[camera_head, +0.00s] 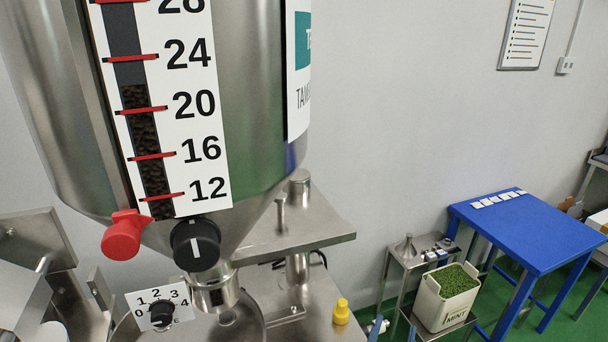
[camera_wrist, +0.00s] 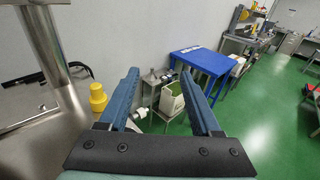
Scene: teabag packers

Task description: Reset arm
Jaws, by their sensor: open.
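My gripper (camera_wrist: 158,77) shows in the wrist view with its two blue fingers spread apart and nothing between them. In the head view only the tips of my gripper (camera_head: 393,330) show at the bottom edge, right of the steel machine. The rest of my arm is out of view there. Beyond the fingers, clear of them, is a cream bin marked MINT (camera_head: 446,300), full of green leaves; it also shows between the fingers in the wrist view (camera_wrist: 172,101).
A steel hopper (camera_head: 255,120) with a level scale fills the left of the head view. Below it are a dial (camera_head: 160,312) and a yellow-capped part (camera_head: 341,312). A blue table (camera_head: 530,232) with white cards stands right of a small steel stand (camera_head: 408,262). Green floor (camera_wrist: 262,115) is open at right.

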